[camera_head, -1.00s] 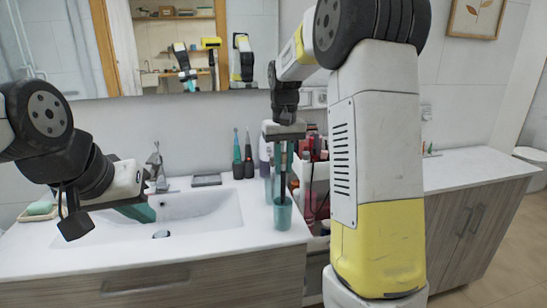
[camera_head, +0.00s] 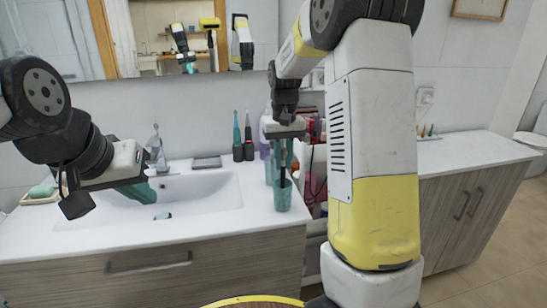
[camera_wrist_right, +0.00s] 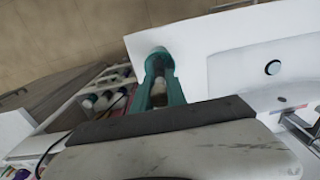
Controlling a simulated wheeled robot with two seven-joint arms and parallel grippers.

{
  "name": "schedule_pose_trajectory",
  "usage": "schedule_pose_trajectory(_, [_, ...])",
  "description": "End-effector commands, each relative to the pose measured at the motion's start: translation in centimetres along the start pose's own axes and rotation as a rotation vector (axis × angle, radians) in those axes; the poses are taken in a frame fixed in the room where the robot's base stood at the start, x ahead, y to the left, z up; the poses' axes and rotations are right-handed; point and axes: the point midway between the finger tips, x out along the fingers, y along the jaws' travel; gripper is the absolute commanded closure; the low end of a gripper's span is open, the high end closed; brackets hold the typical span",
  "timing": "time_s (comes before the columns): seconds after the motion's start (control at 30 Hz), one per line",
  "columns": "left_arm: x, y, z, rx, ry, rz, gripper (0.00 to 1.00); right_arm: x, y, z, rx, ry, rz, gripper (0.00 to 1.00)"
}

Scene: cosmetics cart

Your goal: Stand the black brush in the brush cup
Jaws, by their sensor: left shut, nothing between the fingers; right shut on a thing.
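The teal brush cup (camera_head: 283,199) stands on the white counter near its right end. It also shows in the right wrist view (camera_wrist_right: 158,56), at the far end of the fingers. My right gripper (camera_head: 283,155) points down over the cup, its teal fingers shut on the black brush (camera_head: 283,172). The brush is roughly upright, and its lower end goes into the cup's mouth; I cannot see whether it touches the bottom. In the right wrist view a pale part of the brush (camera_wrist_right: 157,89) shows between the fingers. My left gripper (camera_head: 138,190) is shut and empty over the sink.
The sink (camera_head: 205,188) and tap (camera_head: 156,150) lie to the left. A cart with red and dark bottles (camera_head: 316,165) stands close on the cup's right, partly hidden by my right arm.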

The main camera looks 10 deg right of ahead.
Motion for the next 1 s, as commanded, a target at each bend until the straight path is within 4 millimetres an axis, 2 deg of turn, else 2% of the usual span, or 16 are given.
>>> schedule_pose_trajectory(0.03, [0.0,0.0,0.0,0.000,0.000,0.000,1.00,0.0,0.0,0.0,0.000,0.000,0.000,1.00])
schedule_pose_trajectory(0.07, [0.0,0.0,0.0,0.000,0.000,0.000,1.00,0.0,0.0,0.0,0.000,0.000,0.000,0.79])
schedule_pose_trajectory(0.1, [0.0,0.0,0.0,0.000,0.000,0.000,1.00,0.0,0.0,0.0,0.000,0.000,0.000,0.71])
schedule_pose_trajectory(0.17, [0.0,0.0,0.0,0.000,0.000,0.000,1.00,0.0,0.0,0.0,0.000,0.000,0.000,0.59])
schedule_pose_trajectory(0.2, [0.0,0.0,0.0,0.000,0.000,0.000,1.00,0.0,0.0,0.0,0.000,0.000,0.000,0.57])
schedule_pose_trajectory(0.47, [0.0,0.0,0.0,0.000,0.000,0.000,1.00,-0.1,0.0,0.0,0.000,0.000,0.000,0.57])
schedule_pose_trajectory(0.57, [0.0,0.0,0.0,0.000,0.000,0.000,1.00,-0.6,0.0,0.0,0.000,0.001,0.000,0.57])
schedule_pose_trajectory(0.9, [0.0,0.0,0.0,0.000,0.000,0.000,1.00,-6.1,0.0,-0.1,0.000,0.003,0.000,0.57])
schedule_pose_trajectory(1.0, [0.0,0.0,0.0,0.000,0.000,0.000,1.00,-7.2,0.0,-0.1,0.000,0.002,0.000,0.57])
